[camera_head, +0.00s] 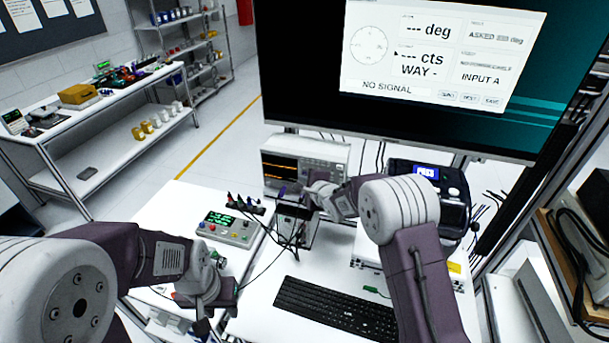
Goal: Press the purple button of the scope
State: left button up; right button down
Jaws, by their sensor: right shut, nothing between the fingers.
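The scope (311,153) is a pale box with a lit orange-traced screen, standing at the back of the white bench under the monitor. My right gripper (291,192) is shut and empty, close to the lower front of the scope. It overlaps the scope's lower edge in this view, and I cannot tell whether it touches. I cannot make out the purple button; it is too small or hidden there by my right gripper and wrist. My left gripper (204,322) hangs low over the bench's front left, away from the scope. Its fingers are too small to read.
A grey box with a green display (227,228) sits left of the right gripper, with dark leads nearby. A black keyboard (335,309) lies in front. A dark instrument with a blue display (427,173) stands right. The large monitor (420,70) hangs above, reading "NO SIGNAL".

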jog(key=shift+w+d+p, duration=0.15)
jog(key=shift+w+p, duration=0.2)
jog(key=shift+w, duration=0.15)
dwell(0.4)
jog(key=shift+s, duration=0.5)
